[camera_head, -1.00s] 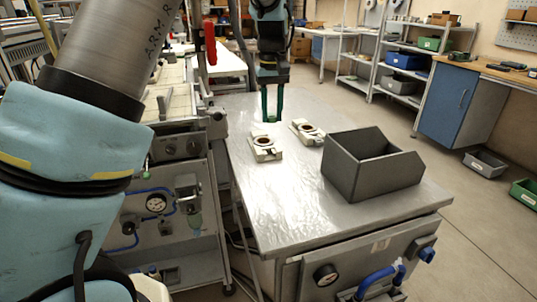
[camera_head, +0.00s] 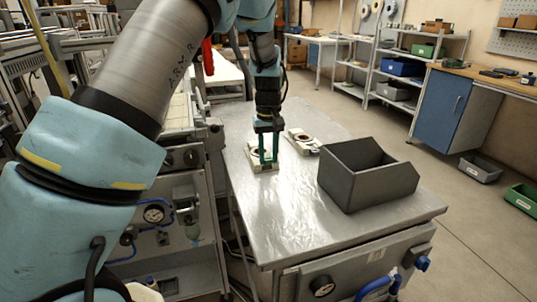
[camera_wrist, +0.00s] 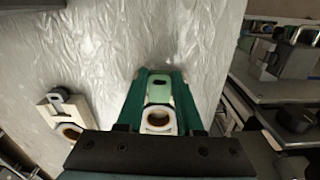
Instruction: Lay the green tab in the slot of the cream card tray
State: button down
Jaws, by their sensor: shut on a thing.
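The green tab (camera_wrist: 158,91), pale green with a dark hole, lies between my gripper's dark green fingers in the wrist view. My gripper (camera_wrist: 159,82) is shut on it. A cream tray with a round ring (camera_wrist: 158,128) shows just below the tab in that view, partly hidden by the gripper. In the head view my gripper (camera_head: 268,160) points down over this near cream tray (camera_head: 256,165) on the metal table. The tab is too small to make out there. Whether it touches the tray's slot I cannot tell.
A second cream piece (camera_head: 302,143) with a brown ring stands close by on the right; it also shows at left in the wrist view (camera_wrist: 53,113). A dark grey open bin (camera_head: 345,185) stands on the metal table (camera_head: 285,220). The table's front is clear.

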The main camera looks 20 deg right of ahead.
jog(key=shift+f, duration=0.15)
jog(key=shift+f, duration=0.35)
jog(key=c, duration=0.6)
grip_release()
jog(key=shift+o, duration=0.2)
